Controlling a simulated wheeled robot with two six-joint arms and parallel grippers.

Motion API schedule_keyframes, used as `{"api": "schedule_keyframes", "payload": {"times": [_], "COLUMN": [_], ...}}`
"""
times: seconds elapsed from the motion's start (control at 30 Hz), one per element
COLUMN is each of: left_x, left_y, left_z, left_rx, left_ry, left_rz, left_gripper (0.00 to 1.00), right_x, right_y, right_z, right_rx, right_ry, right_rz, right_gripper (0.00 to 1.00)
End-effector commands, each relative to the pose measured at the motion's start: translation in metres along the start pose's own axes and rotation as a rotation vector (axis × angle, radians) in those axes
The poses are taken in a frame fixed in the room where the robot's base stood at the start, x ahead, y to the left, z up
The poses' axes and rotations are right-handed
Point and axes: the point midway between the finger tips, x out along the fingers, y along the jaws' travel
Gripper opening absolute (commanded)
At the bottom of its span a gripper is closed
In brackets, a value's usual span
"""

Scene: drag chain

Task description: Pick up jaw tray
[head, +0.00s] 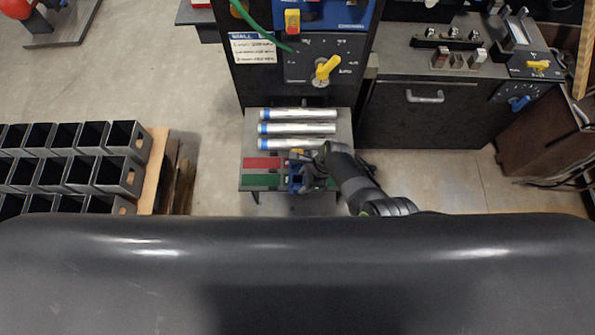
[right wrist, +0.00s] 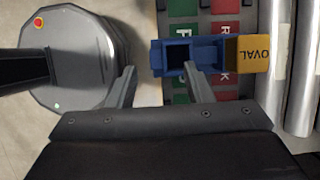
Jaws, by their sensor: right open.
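The jaw tray is a small blue open box (right wrist: 208,50) with a square dark hollow, and a yellow block marked OVAL (right wrist: 247,54) adjoins its right end in the right wrist view. In the head view the blue box (head: 296,180) is on the small stand, partly covered by my right arm. My right gripper (right wrist: 160,70) is open. Its left finger is left of the box, apart from it; its right finger overlaps the box near the hollow. I cannot tell whether that finger touches. My left gripper is out of view.
Red (head: 262,163) and green (head: 260,180) labelled pads lie on the small stand beside the box. Several silver cylinders (head: 298,128) lie behind them. A machine panel with a yellow knob (head: 326,67) rises beyond. Several black open boxes (head: 122,173) stand at left.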

Motion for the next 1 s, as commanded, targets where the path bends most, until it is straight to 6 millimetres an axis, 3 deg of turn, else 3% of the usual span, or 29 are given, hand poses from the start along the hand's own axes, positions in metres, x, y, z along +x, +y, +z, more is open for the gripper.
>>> {"api": "schedule_keyframes", "payload": {"times": [0.3,0.7,1.0], "left_x": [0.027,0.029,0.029], "left_y": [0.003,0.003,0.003], "left_z": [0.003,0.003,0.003], "left_rx": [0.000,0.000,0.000], "left_ry": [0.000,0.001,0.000], "left_rz": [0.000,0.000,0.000], "left_gripper": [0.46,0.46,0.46], "right_x": [0.041,0.045,0.045], "right_y": [0.003,0.003,0.003], "right_z": [-0.003,-0.002,-0.002], "right_rx": [0.000,0.000,0.000], "right_ry": [-0.001,0.000,0.000], "right_rz": [0.000,-0.001,-0.001], "right_gripper": [0.46,0.45,0.06]}}
